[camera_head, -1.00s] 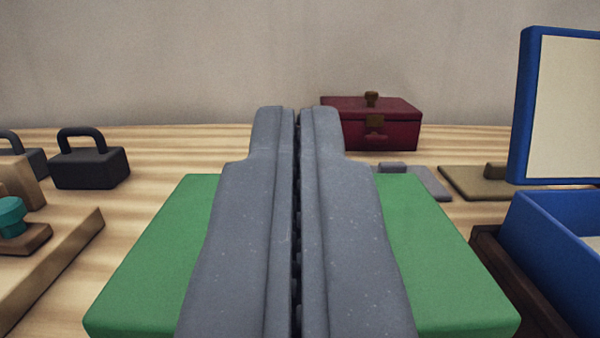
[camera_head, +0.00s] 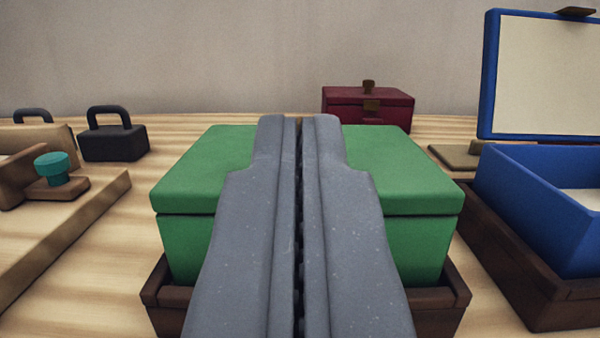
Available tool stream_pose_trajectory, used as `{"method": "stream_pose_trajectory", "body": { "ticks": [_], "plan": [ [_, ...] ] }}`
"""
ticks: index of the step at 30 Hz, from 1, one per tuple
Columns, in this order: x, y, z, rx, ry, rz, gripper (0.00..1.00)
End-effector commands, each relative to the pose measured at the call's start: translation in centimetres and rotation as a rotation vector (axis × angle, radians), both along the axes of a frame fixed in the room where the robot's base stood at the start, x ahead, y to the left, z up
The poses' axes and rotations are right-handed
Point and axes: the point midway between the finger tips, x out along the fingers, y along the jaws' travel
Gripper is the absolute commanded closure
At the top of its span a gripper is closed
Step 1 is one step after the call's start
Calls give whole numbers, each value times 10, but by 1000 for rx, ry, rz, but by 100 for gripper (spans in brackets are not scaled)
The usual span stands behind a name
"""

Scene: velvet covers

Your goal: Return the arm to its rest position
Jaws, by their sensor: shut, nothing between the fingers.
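My gripper (camera_head: 298,122) is in the middle of the view, its two grey fingers pressed together with nothing between them. It points away from the camera, in front of a green box (camera_head: 400,160) with its lid shut. The green box sits in a dark brown tray (camera_head: 440,300). The fingers hide the middle of the box's lid and front. I cannot tell whether the fingers touch the box.
A blue box (camera_head: 530,205) with its lid (camera_head: 560,75) raised stands at right in a brown tray. A dark red box (camera_head: 350,108) is behind. At left are a black weight-like block with a handle (camera_head: 113,142) and a wooden board (camera_head: 70,215) with a teal knob (camera_head: 52,165).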

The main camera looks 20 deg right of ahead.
Motion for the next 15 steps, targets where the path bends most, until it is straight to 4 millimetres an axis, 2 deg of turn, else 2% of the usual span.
{"method": "stream_pose_trajectory", "body": {
  "ticks": [5,15],
  "plan": [
    [-5,1,-6,0,1,-2,100],
    [-10,2,-4,2,-1,-5,100]
  ]
}}
